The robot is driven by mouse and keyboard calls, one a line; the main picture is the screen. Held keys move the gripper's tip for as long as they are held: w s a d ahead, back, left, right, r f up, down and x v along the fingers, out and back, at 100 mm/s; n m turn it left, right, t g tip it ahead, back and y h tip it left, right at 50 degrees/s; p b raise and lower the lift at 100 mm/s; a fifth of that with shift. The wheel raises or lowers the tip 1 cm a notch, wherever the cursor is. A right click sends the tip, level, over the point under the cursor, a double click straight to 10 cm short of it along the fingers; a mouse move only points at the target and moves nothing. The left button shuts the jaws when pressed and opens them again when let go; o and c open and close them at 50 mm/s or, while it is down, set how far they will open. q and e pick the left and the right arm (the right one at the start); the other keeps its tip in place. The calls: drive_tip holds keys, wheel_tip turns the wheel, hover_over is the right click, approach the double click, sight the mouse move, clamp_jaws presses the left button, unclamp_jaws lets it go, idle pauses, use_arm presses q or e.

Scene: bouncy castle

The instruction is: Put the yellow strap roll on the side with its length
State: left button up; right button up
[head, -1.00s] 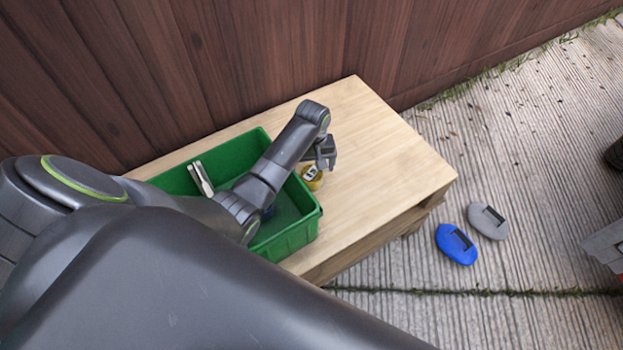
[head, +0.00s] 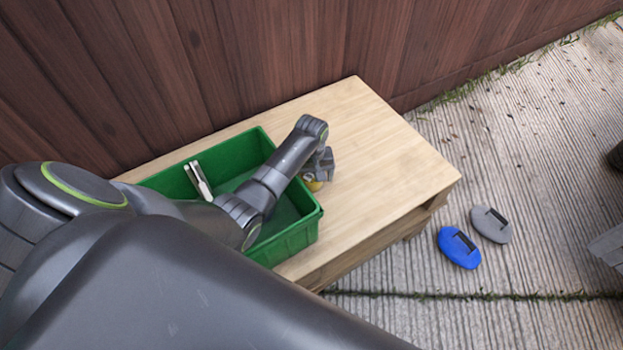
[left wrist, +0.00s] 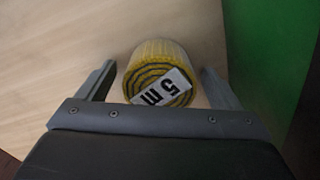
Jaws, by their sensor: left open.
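The yellow strap roll (left wrist: 158,74) is a rolled yellow and dark webbing with a white "5 m" label on its flat face. It rests on the wooden bench top beside the green crate. In the left wrist view it lies between the two open fingers of my left gripper (left wrist: 158,85), with a gap on each side. In the head view only a small yellow part of the roll (head: 313,186) shows below my left gripper (head: 322,165). My right gripper is not seen.
The green crate (head: 292,238) stands on the wooden bench (head: 385,150) left of the roll, with a metal tool (head: 198,178) inside. The bench's right part is clear. A blue pad (head: 458,248) and a grey pad (head: 491,225) lie on the ground. A wooden wall (head: 270,50) stands behind.

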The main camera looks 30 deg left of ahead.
sight(312, 174)
use_arm(q)
drive_tip(key=c, duration=1.3)
drive_tip(key=shift+o, duration=0.2)
drive_tip(key=shift+r, duration=0.2)
